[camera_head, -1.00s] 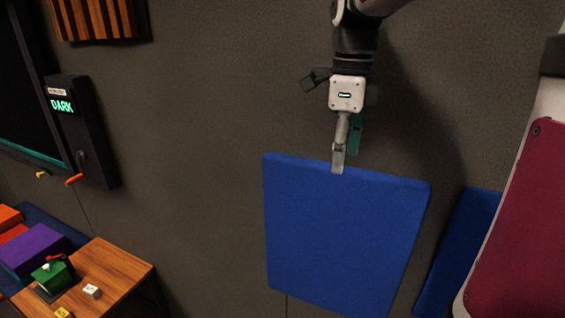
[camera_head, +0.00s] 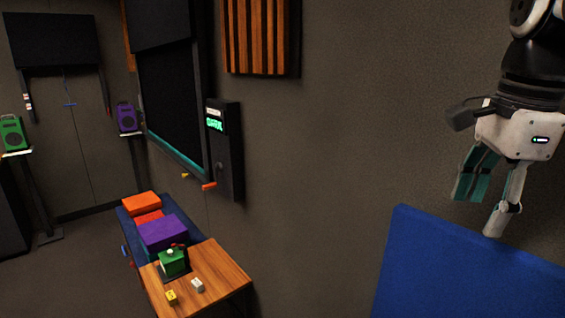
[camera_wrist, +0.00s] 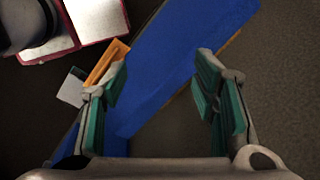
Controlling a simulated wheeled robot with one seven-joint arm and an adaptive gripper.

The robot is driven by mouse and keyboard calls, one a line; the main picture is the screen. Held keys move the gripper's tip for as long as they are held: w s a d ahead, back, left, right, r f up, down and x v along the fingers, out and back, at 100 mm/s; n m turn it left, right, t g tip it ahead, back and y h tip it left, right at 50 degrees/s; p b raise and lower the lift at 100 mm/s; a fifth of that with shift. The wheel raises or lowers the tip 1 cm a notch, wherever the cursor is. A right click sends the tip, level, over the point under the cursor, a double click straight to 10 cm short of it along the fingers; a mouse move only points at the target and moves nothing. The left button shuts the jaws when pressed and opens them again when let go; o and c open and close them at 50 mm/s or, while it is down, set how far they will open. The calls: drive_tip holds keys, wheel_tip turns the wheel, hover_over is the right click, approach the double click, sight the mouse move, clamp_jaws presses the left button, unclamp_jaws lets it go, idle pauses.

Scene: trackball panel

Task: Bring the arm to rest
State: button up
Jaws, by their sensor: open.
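My gripper (camera_head: 484,206) hangs at the right of the head view, fingers pointing down, in front of the grey wall and just above the top edge of a blue panel (camera_head: 465,270). In the wrist view the two fingers (camera_wrist: 160,92) with green pads stand wide apart with nothing between them. Behind them a long blue surface (camera_wrist: 170,60) runs diagonally. I cannot tell whether a fingertip touches the blue panel.
A wooden table (camera_head: 222,272) bears a green box (camera_head: 173,264), a yellow cube (camera_head: 171,298) and a white cube (camera_head: 197,285). A black wall box (camera_head: 228,150) has a green display and an orange handle. Speakers stand far left. Floor at lower left is clear.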

drive_tip(key=s+a+f+n+t, duration=0.4)
drive_tip(key=s+a+f+n, duration=0.4)
drive_tip(key=n, duration=1.2)
drive_tip(key=shift+s+a+f, duration=0.15)
drive_tip(key=shift+s+a, duration=0.05)
drive_tip(key=shift+a, duration=0.7)
idle(0.4)
